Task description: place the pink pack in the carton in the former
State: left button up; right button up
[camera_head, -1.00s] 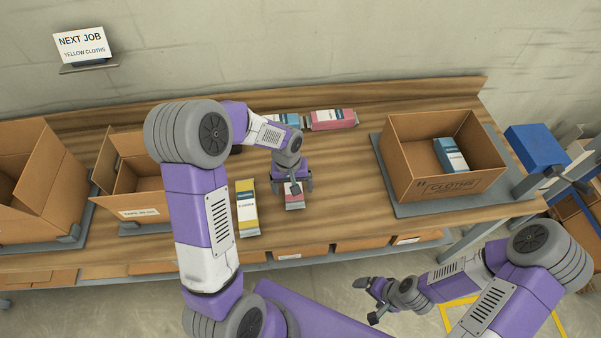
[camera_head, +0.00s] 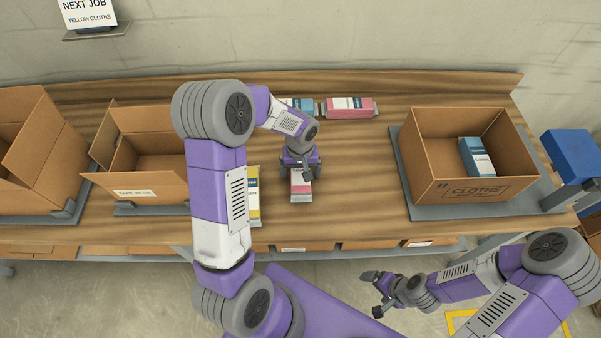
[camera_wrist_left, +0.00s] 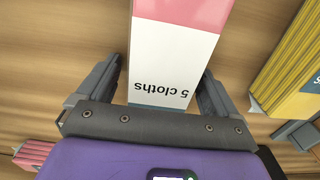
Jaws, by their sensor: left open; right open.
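A pink pack (camera_head: 301,188) with a white label lies on the wooden bench in front of my left gripper. My left gripper (camera_head: 301,168) is open above it, and part of the pack is hidden beneath it. In the left wrist view the pink pack (camera_wrist_left: 180,45), marked "5 cloths", lies between the spread fingers of my left gripper (camera_wrist_left: 155,88). The printed carton (camera_head: 475,198) stands open in a grey former (camera_head: 425,212) at the right, with a blue pack (camera_head: 478,158) inside. My right gripper (camera_head: 375,292) is open and empty, low in front of the bench.
A yellow pack (camera_head: 253,195) lies just left of the pink one, partly behind my left arm. Another pink pack (camera_head: 350,106) and a blue pack (camera_head: 299,104) lie at the back. Two open cartons stand at left. The bench between the pink pack and printed carton is clear.

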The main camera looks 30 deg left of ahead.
pick_arm(q)
jog(key=shift+r, duration=0.1)
jog(key=shift+c, duration=0.2)
jog(key=c, duration=1)
jog(key=shift+r, duration=0.1)
